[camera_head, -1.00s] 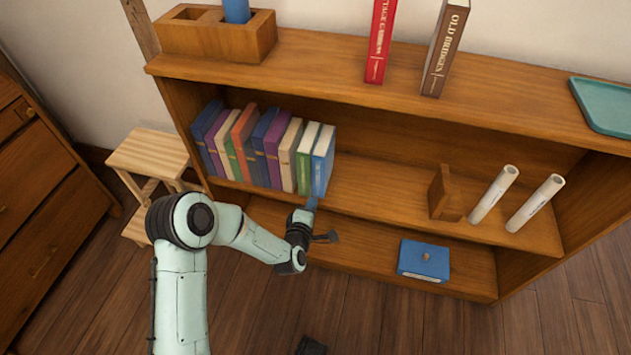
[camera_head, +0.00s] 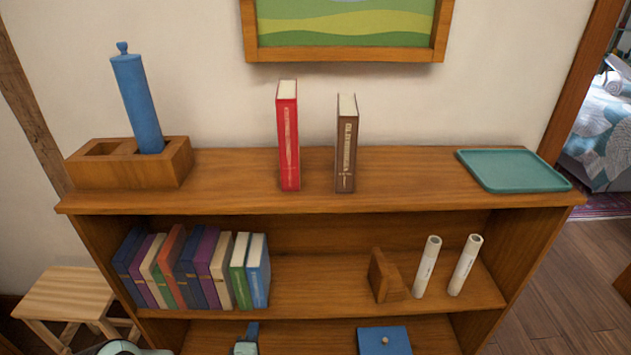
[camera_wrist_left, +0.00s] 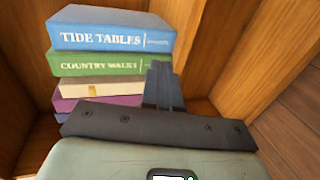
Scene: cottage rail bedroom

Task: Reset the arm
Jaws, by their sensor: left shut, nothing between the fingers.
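My left gripper (camera_head: 252,331) shows at the bottom edge of the head view, below the row of books; most of the arm is cut off by the frame. In the left wrist view its fingers (camera_wrist_left: 161,86) are together and empty, in front of the book spines. The blue book "Tide Tables" (camera_head: 257,275) ends the row on the right; it also shows in the wrist view (camera_wrist_left: 112,36). The green book "Country Walks" (camera_head: 240,275) stands beside it. I cannot tell whether the fingers touch a book. My right gripper is out of view.
The wooden bookcase (camera_head: 230,195) holds a red book (camera_head: 289,140), a brown book (camera_head: 346,150), a teal tray (camera_head: 512,170) and a wooden block (camera_head: 130,170) with a blue cylinder. A wooden bookend (camera_head: 385,277) and two white tubes stand right of a clear middle-shelf stretch. A stool (camera_head: 65,295) stands left.

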